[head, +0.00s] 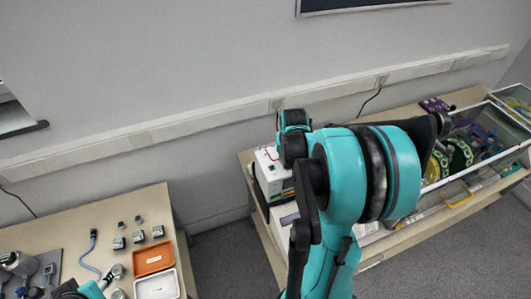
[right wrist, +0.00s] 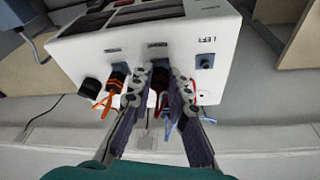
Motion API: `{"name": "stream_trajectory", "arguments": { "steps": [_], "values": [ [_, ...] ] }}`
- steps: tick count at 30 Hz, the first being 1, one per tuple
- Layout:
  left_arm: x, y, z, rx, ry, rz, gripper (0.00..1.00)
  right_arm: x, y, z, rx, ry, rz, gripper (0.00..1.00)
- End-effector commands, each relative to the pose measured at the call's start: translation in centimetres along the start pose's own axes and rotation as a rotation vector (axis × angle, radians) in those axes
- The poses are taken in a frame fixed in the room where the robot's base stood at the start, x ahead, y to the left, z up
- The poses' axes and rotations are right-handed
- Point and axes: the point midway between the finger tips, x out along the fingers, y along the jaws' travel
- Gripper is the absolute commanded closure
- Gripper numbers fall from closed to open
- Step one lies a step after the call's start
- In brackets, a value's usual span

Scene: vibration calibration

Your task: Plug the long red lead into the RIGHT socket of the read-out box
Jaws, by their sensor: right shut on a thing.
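The white read-out box (right wrist: 150,40) fills the upper right wrist view, its lettering upside down. In the head view the box (head: 270,172) stands at the left end of the far bench, partly behind my arm. My right gripper (right wrist: 158,100) is shut on a dark plug (right wrist: 159,80) at the box face. The plug appears to be at a middle socket; how deep it sits is hidden by the fingers. A thin red lead (right wrist: 193,97) shows beside the right finger. The socket marked LEFT (right wrist: 205,62) is empty. My left gripper is not clearly seen.
An orange-ringed plug (right wrist: 116,78) with an orange lead sits close beside my left-hand finger, near a black knob (right wrist: 90,88). A blue lead (right wrist: 169,127) hangs behind the fingers. In the head view, the near table holds orange (head: 153,258) and white trays (head: 157,286) and several small blocks.

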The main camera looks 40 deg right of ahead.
Motion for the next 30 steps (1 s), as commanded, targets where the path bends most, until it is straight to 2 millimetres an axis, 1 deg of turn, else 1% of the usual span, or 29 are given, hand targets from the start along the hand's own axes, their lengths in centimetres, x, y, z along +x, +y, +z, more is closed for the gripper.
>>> {"name": "stream_trajectory", "arguments": {
  "steps": [3,6,12,13,14,15,25,30],
  "values": [
    [0.22,0.00,0.16,0.000,0.000,0.000,0.60,0.08,-0.19,0.03,0.097,0.000,0.030,1.00],
    [0.25,0.00,0.18,0.000,0.000,0.000,0.60,0.05,-0.17,0.01,0.141,0.000,0.042,1.00],
    [0.23,0.00,0.16,0.000,0.000,0.000,0.60,0.01,-0.14,0.01,0.147,0.000,0.044,1.00],
    [0.23,0.00,0.16,0.000,0.000,0.000,0.60,0.01,-0.14,0.00,0.147,0.000,0.044,0.79],
    [0.23,0.00,0.16,0.000,0.000,0.000,0.60,0.01,-0.14,0.00,0.147,0.000,0.044,0.71],
    [0.23,0.00,0.16,0.000,0.000,0.000,0.60,0.01,-0.13,0.00,0.146,0.000,0.044,0.60],
    [0.19,0.00,0.14,0.000,0.000,0.000,0.60,-0.04,-0.12,-0.01,0.145,0.000,0.044,0.60],
    [-0.21,0.00,-0.15,0.000,0.000,0.000,0.60,-0.66,-0.14,-0.04,0.145,0.000,0.044,0.60]
  ]
}}
